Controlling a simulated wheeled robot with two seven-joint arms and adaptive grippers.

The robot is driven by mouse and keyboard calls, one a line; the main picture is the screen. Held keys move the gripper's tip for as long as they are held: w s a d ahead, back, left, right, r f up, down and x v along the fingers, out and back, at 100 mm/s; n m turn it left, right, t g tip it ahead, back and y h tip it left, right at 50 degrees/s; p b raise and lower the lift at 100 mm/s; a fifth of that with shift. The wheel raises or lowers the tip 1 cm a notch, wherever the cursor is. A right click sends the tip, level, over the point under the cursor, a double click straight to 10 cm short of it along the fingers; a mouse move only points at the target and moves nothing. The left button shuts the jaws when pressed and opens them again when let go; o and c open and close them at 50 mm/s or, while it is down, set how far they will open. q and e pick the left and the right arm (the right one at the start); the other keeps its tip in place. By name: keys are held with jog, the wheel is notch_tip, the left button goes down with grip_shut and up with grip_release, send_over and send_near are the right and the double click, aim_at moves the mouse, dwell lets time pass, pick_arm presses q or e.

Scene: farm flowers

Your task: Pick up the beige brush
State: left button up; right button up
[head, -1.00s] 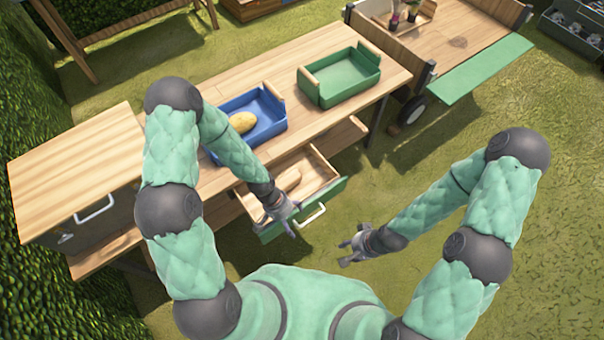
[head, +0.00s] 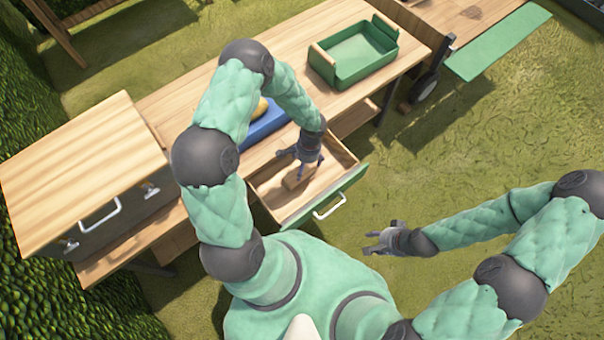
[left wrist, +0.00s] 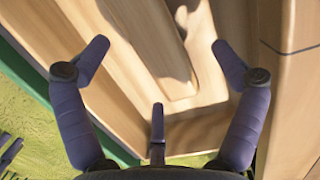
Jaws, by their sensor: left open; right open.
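The beige brush (head: 294,182) lies in the open drawer, partly hidden by my left gripper (head: 299,163) in the head view. In the left wrist view the brush (left wrist: 165,62) runs from the top middle down to a blunt end. My left gripper is open above it, with its fingertips on either side and apart from it. My right gripper (head: 374,243) is open and empty over the grass, right of the drawer.
The drawer (head: 345,190) has wooden walls and a green front with a white handle. A blue tray (head: 263,127) with a yellow item and an empty green tray (head: 353,74) stand on the wooden table (head: 190,101). A wooden-topped cabinet (head: 75,165) is at the left.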

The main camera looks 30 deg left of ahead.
aim_at(304, 172)
pick_arm(q)
jog(key=shift+s+d+f+b, duration=0.1)
jog(key=shift+s+f+b, duration=0.15)
jog(key=shift+f+b, duration=0.5)
jog(key=shift+s+d+f+b, duration=0.1)
jog(key=shift+s+f+b, duration=0.15)
jog(key=shift+f, duration=0.9)
jog(key=shift+s+f+b, duration=0.25)
jog(key=shift+f+b, duration=0.2)
jog(key=shift+f, duration=0.5)
jog(key=shift+r, duration=0.1)
jog(key=shift+c, duration=0.6)
jog(key=c, duration=1.2)
